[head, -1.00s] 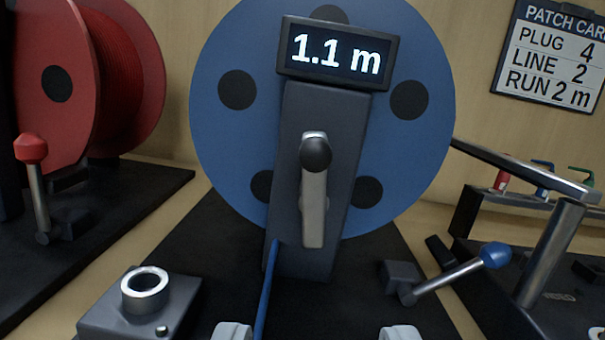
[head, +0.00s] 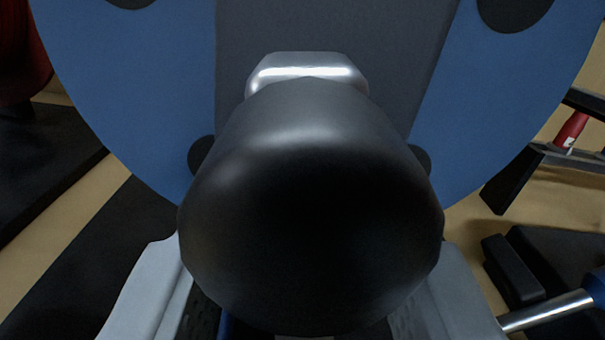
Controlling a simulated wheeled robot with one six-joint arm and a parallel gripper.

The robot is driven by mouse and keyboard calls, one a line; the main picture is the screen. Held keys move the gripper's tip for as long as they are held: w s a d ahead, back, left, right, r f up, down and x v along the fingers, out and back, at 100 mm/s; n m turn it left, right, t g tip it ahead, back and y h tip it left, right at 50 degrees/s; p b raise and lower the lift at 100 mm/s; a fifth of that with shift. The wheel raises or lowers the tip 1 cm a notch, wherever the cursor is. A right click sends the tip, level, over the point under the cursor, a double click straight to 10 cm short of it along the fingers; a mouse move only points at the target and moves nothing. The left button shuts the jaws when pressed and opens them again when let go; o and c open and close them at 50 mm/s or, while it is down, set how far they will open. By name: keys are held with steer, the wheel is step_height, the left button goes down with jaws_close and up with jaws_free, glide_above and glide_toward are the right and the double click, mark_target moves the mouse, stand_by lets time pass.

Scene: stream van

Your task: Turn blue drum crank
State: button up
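The black crank knob (head: 310,210) fills the middle of the view, very close. The top of the metal crank arm (head: 308,72) shows just behind it; the rest of the arm is hidden. The blue drum (head: 120,95) stands behind, on both sides of its dark grey upright (head: 335,30). My gripper (head: 310,300) has one pale finger on each side of the knob's lower part. The knob covers the fingertips, so I cannot tell whether they touch it.
A metal lever with a blue knob (head: 597,288) is at the lower right, beside a dark block. A dark rack holding a red plug (head: 571,130) is at the right edge. Part of the red drum (head: 22,60) shows at the left edge.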

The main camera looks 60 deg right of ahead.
steer(key=shift+w+d, duration=0.1)
steer(key=shift+d, duration=0.05)
jaws_close()
